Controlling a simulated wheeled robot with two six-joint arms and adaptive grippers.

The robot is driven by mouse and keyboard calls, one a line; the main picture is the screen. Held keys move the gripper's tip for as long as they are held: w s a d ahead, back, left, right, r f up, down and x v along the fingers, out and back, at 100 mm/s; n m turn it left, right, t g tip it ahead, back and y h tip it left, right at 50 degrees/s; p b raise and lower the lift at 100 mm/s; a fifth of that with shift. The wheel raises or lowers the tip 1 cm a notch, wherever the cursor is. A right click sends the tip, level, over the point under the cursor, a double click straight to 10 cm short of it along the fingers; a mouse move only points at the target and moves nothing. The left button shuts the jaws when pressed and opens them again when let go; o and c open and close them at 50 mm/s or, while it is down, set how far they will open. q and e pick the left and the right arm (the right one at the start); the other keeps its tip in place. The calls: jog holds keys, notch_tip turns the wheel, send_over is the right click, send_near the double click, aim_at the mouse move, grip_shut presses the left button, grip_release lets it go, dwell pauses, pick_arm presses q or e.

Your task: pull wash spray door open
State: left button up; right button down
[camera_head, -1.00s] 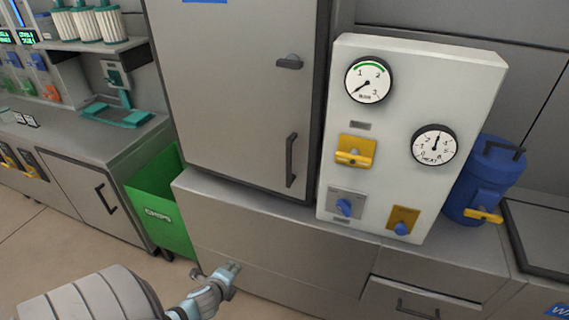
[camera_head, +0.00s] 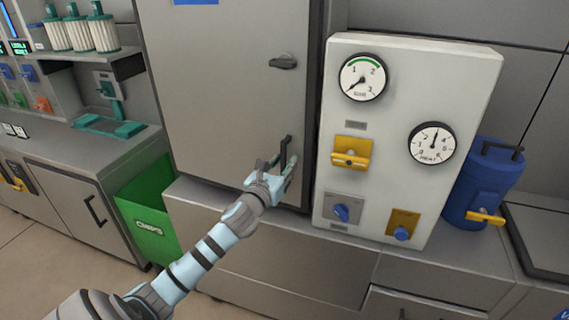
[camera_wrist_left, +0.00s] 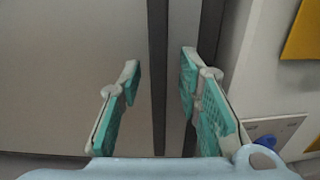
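The wash spray door (camera_head: 225,90) is a tall grey cabinet door, and it looks shut. A dark vertical bar handle (camera_head: 284,152) is low on its right side, with a small dark latch (camera_head: 283,62) higher up. My left gripper (camera_head: 276,170) is at the lower part of the bar handle and partly hides it. In the left wrist view the two teal-padded fingers (camera_wrist_left: 160,68) are apart, with dark and grey vertical strips showing between them. I cannot tell which strip is the handle or whether the fingers touch it. My right gripper is not in view.
A white panel (camera_head: 395,85) with two gauges, yellow fittings and blue knobs stands close right of the door. A blue canister (camera_head: 478,185) is beyond it. A green CHIPS bin (camera_head: 152,210) stands lower left. A counter ledge (camera_head: 190,195) runs under the door.

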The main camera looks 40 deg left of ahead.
pick_arm(q)
jog(key=shift+w+a, duration=0.1)
jog(key=shift+w, duration=0.15)
jog(key=shift+c, duration=0.2)
grip_shut()
